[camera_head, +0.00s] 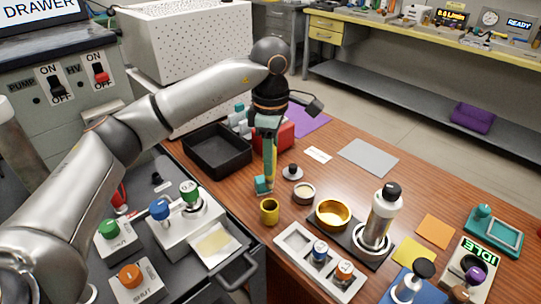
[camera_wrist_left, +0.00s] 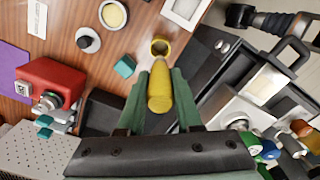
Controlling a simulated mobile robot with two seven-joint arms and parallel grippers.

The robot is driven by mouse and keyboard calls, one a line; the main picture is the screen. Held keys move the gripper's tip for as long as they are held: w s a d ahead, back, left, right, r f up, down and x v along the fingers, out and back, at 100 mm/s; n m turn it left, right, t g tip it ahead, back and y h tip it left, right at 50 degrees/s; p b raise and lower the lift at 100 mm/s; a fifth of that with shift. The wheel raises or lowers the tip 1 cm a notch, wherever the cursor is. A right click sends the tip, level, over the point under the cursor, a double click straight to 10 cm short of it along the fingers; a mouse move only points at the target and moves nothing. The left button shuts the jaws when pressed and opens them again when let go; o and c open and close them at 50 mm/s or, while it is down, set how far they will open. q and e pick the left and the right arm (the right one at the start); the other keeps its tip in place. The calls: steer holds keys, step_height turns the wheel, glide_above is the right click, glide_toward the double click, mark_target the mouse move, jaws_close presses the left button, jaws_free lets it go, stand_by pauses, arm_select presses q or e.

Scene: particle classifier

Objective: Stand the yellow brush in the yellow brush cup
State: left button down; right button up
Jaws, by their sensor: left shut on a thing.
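The yellow brush (camera_head: 273,172) hangs roughly upright from my left gripper (camera_head: 268,150), which is shut on it. In the left wrist view the brush (camera_wrist_left: 160,90) sits between the two green fingers of the left gripper (camera_wrist_left: 160,98). The yellow cup (camera_head: 269,211) stands on the wooden table, nearer the camera than the brush. Its open mouth shows in the left wrist view, where the cup (camera_wrist_left: 160,46) lies just beyond the brush end. The brush appears outside the cup. My right gripper is not in view.
A teal block (camera_head: 264,186) is close to the brush's lower end. A white jar (camera_head: 304,193), a gold bowl (camera_head: 333,214) and a white tray (camera_head: 297,247) stand right of the cup. A black bin (camera_head: 222,152) is behind left. A drawer handle (camera_head: 240,270) is in front.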

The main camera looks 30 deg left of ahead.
mark_target(271, 181)
arm_select(q)
steer(key=shift+f+b, duration=1.45)
steer(key=shift+f, duration=1.15)
steer(key=shift+p, duration=0.3)
steer(key=shift+f+b, duration=0.75)
steer(key=shift+f, duration=0.45)
steer(key=shift+f+b, duration=1.15)
steer(key=shift+f, duration=0.75)
steer(key=c, duration=0.5)
jaws_free()
